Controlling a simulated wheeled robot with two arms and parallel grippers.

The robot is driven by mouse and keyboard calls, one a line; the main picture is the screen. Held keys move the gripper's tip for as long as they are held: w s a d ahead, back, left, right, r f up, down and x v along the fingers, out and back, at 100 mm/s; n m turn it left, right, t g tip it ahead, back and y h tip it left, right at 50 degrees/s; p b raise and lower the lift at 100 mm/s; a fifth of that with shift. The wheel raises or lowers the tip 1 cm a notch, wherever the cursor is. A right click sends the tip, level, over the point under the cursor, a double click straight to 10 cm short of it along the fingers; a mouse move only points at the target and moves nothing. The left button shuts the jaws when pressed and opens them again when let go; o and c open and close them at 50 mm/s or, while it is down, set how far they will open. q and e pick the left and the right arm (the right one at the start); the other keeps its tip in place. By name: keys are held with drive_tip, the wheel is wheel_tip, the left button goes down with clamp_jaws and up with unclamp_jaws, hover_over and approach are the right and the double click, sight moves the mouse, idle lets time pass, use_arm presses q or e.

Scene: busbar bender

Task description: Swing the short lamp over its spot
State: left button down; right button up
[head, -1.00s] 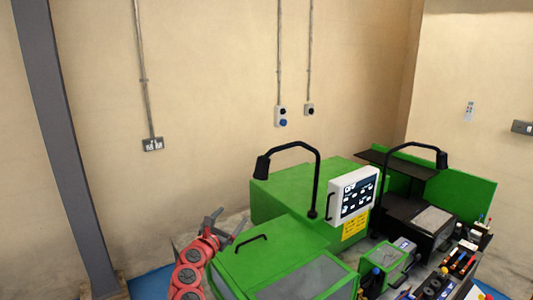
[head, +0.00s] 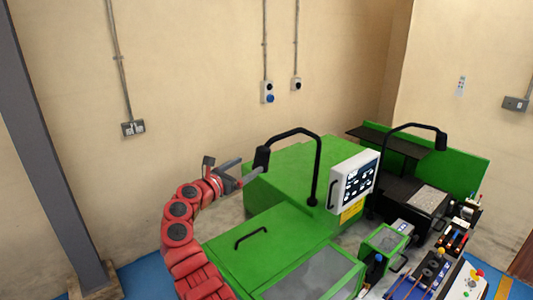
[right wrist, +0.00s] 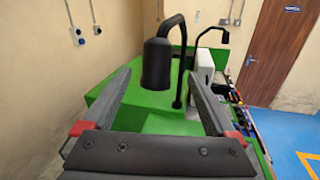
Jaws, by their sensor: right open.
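A black gooseneck lamp (head: 317,160) rises from the green machine beside the control panel. Its arm curves left, and its dark head (head: 261,158) hangs at the left end. In the right wrist view the same lamp head (right wrist: 157,62) is ahead, in line with the gap between the fingers. My right gripper (head: 248,168) is open, just left of and slightly below the head; contact cannot be told. It also shows in the right wrist view (right wrist: 157,78). A second black lamp (head: 441,140) stands farther right. Which lamp is the shorter is unclear. My left gripper is out of view.
The green machine (head: 225,252) fills the middle, with a handled lid in front. A white control panel (head: 354,183) stands just right of the nearer lamp's post. Tools and parts crowd the right front.

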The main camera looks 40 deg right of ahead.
sight(257, 160)
drive_tip(key=x, duration=0.6)
drive_tip(key=shift+w+d+f+b, duration=0.2)
drive_tip(key=shift+w+d+b, duration=0.05)
drive_tip(key=shift+w+b, duration=0.1)
drive_tip(key=b+x, duration=0.2)
drive_tip(key=x, duration=0.1)
drive_tip(key=shift+s+d, duration=0.1)
drive_tip(key=shift+d, duration=0.1)
drive_tip(key=shift+b+x, duration=0.3)
drive_tip(key=shift+x, duration=0.55)
drive_tip(key=shift+r, duration=0.1)
clamp_jaws()
